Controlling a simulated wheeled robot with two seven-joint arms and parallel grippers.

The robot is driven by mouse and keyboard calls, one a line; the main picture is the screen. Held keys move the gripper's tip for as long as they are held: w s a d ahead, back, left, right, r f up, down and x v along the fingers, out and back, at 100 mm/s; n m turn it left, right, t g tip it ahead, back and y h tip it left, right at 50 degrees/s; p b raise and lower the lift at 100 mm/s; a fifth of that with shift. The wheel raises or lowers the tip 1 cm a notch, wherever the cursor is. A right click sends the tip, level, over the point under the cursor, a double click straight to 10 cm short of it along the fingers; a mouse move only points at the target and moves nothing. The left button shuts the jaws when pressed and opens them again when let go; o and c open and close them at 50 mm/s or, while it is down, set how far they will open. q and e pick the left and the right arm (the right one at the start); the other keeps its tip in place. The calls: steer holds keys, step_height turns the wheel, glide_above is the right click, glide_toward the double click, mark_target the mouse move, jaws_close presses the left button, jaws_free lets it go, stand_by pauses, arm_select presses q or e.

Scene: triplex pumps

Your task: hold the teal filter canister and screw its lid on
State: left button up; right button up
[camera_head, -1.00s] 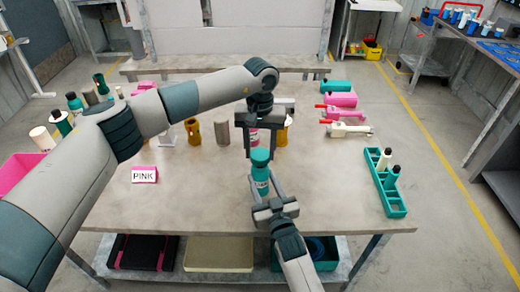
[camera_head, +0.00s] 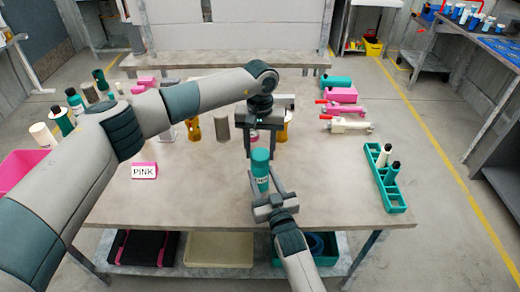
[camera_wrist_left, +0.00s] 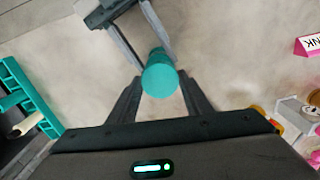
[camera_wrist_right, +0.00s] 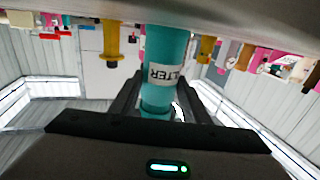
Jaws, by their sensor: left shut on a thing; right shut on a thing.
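The teal filter canister (camera_head: 261,182) stands upright above the front of the table, with a white label on its side. My right gripper (camera_head: 272,196) is shut on the canister from the front; its label also shows, upside down, in the right wrist view (camera_wrist_right: 163,72). My left gripper (camera_head: 262,150) points down from above, its fingers at the canister's top. In the left wrist view its fingers (camera_wrist_left: 162,88) are shut on the round teal lid (camera_wrist_left: 160,78). The lid is in line with the canister; I cannot tell how fully it is seated.
A teal rack (camera_head: 391,190) with bottles stands at the right. A pink PINK sign (camera_head: 144,171) is at the left. Yellow and grey cylinders (camera_head: 222,132) stand behind my grippers, and pink and white pumps (camera_head: 345,110) lie at the back right. The table front is clear.

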arm_select(q)
steer(key=shift+f, duration=0.55)
stand_by(0.4)
steer(key=m, duration=0.7)
steer(key=o, duration=1)
steer(key=shift+r, duration=2.25)
steer(key=shift+n, duration=0.4)
steer(key=shift+c, duration=0.4)
